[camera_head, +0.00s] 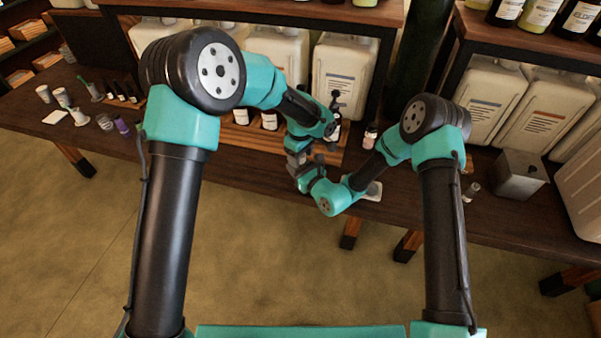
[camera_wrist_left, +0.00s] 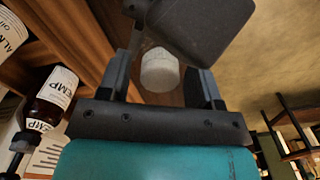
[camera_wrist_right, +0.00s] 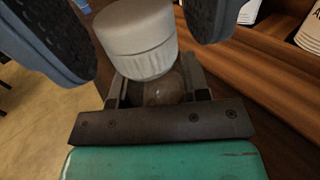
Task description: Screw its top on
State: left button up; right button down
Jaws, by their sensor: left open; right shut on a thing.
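A white ribbed lid (camera_wrist_right: 140,40) sits at the mouth of a small clear jar (camera_wrist_right: 165,90) in the right wrist view. Whether its threads are engaged cannot be told. My right gripper (camera_wrist_right: 158,82) is shut on the jar's body, below the lid. My left gripper (camera_wrist_left: 165,70) is open, with its fingers on either side of the lid and apart from it. The white lid also shows between these fingers in the left wrist view (camera_wrist_left: 160,72). In the head view both grippers meet near the table's front edge, and the arms hide the jar and lid.
A wooden tray (camera_head: 235,138) with several bottles stands behind my grippers. A dark pump bottle (camera_head: 335,125) and a small bottle (camera_head: 370,136) are close by. Small jars and cups are at the left of the table, and a metal box (camera_head: 517,177) is at the right.

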pick_arm(q)
jog(key=shift+c, duration=0.2)
jog(key=c, duration=0.9)
jog(key=m, duration=0.9)
jog(key=shift+m, duration=0.4)
jog(key=o, duration=1)
jog(key=shift+r, duration=2.3)
